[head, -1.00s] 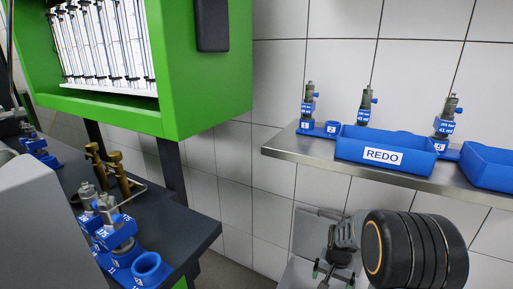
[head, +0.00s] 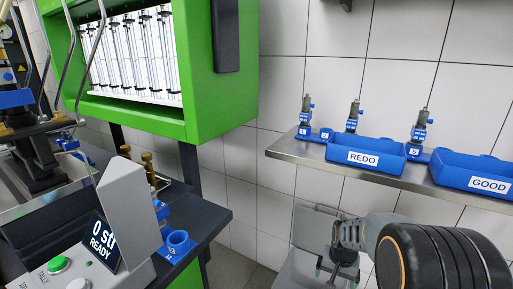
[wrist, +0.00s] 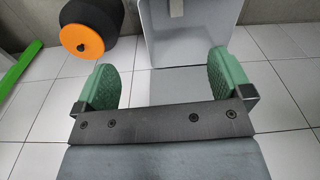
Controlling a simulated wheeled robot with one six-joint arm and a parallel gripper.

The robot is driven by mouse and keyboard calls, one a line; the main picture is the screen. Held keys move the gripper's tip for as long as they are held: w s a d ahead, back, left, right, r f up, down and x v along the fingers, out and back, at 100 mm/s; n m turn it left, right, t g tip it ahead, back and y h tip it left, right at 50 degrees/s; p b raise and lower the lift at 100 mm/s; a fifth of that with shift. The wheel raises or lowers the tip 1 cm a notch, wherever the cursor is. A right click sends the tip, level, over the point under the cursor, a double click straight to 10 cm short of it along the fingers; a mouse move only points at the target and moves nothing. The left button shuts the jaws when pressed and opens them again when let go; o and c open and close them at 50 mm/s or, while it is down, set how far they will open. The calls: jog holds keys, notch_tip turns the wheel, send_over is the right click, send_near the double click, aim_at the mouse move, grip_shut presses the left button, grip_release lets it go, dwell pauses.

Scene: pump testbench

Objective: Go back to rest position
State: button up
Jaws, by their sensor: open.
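My gripper (wrist: 168,85) is open and empty in the wrist view. Its two green padded fingers stand wide apart, with grey surfaces of my own body and the tiled floor beyond them. In the head view my arm comes in at the lower right, with its black rounded link nearest the camera. The gripper (head: 338,268) is small there, below the wall shelf, and its fingers are hard to make out. It touches nothing that I can see.
A steel shelf (head: 283,150) on the right bears a REDO bin (head: 365,157), a GOOD bin (head: 487,184) and several pumps in holders. The green test bench (head: 215,85) stands left. A control box (head: 128,215) reading READY is at lower left.

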jog(key=s+a+r+n+t+p, duration=0.1)
jog(key=s+r+p, duration=0.3)
jog(key=r+p, duration=0.4)
jog(key=s+a+r+n+t+p, duration=0.1)
jog(key=r+p, duration=0.8)
jog(key=r, duration=1)
jog(key=s+a+r+n+t+p, duration=0.1)
jog(key=s+a+r+n+p, duration=0.2)
jog(key=r, duration=1)
jog(key=s+a+p, duration=0.2)
jog(key=s+p, duration=0.2)
jog(key=p, duration=0.2)
jog(key=shift+s+r, duration=0.25)
jog(key=shift+s, duration=0.1)
jog(key=shift+s+a+r+p, duration=0.15)
jog(key=shift+s+p, duration=0.05)
jog(key=shift+p, duration=0.1)
jog(key=shift+c, duration=0.3)
